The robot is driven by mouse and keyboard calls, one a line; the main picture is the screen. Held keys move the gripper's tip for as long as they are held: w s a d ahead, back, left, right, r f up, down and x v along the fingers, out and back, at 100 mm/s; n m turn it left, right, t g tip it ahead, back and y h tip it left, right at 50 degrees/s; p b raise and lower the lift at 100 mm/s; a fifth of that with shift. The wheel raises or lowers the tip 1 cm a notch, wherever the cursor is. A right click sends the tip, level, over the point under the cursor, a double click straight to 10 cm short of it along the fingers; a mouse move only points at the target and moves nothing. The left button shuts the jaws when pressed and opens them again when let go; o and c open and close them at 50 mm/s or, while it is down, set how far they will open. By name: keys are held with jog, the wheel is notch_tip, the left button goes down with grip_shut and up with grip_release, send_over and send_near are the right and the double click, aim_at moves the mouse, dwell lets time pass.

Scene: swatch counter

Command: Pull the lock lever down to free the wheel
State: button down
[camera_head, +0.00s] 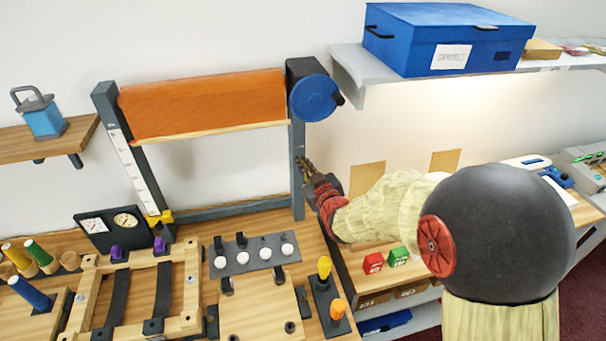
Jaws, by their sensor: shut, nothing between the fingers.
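A blue wheel (314,97) with a small dark knob on its right edge is mounted at the top right of a dark frame. An orange panel (203,104) hangs across the frame beside it. My gripper (304,162) is shut and empty, a little below the wheel, in front of or beside the frame's right post (298,201). Its fingertips point up and left; I cannot tell whether they touch the post. I cannot make out a lock lever clearly near the wheel; my gripper may hide part of that area.
A blue box (445,40) sits on a shelf at the upper right. On the counter are a panel with white knobs (253,255), a yellow-and-orange-handled block (326,302), and red and green cubes. The wall inside the frame is clear.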

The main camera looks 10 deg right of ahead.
jog(key=f+t+b, duration=0.1)
jog(key=b, duration=0.5)
jog(key=s+f+t+b, duration=0.1)
jog(key=t+b, duration=0.1)
jog(key=b, duration=0.5)
jog(key=shift+f, duration=0.35)
jog(key=shift+s+f, duration=0.1)
